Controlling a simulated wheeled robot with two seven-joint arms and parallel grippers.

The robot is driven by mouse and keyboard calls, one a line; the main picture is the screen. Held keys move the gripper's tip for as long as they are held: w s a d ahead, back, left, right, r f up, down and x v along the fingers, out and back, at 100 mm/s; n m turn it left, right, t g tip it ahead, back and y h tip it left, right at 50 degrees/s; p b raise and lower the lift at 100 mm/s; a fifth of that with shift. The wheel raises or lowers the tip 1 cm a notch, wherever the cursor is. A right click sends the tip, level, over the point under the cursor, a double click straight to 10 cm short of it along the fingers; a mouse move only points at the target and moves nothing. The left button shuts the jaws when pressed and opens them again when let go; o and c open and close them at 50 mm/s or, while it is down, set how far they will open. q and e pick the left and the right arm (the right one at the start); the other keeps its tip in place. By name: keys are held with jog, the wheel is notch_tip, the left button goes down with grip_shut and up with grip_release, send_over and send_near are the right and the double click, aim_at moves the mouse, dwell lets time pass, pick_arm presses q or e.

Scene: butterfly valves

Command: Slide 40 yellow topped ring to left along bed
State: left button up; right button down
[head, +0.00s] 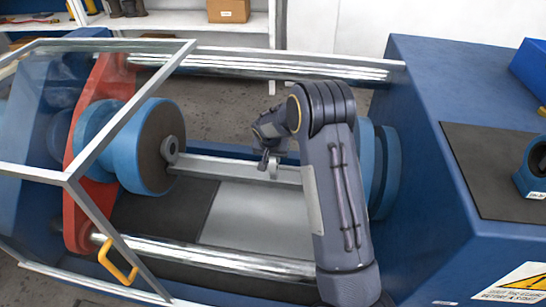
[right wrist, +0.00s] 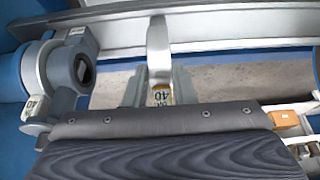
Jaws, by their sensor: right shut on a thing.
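My right gripper (head: 268,160) is low over the grey rail of the bed (head: 225,168), right of the blue disc. A pale upright grey part (right wrist: 158,45) stands just beyond the fingers. My left gripper is not in view.
A blue disc with a dark face (head: 150,150) and a small grey ring (head: 170,148) stand at the bed's left end. A blue disc (head: 388,165) is partly behind my arm. A clear framed guard (head: 85,120) covers the left. Steel bars (head: 260,65) run along the back.

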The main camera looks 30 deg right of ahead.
jog(key=shift+w+a, duration=0.1)
jog(key=shift+w+a+b, duration=0.55)
jog(key=shift+w+a, duration=1)
jog(key=shift+a, duration=0.35)
jog(key=shift+w+a, duration=1.6)
jog(key=shift+a, duration=0.25)
jog(key=shift+w+a+b, duration=0.3)
jog(key=shift+w+a, duration=1.3)
jog(key=shift+a, duration=0.3)
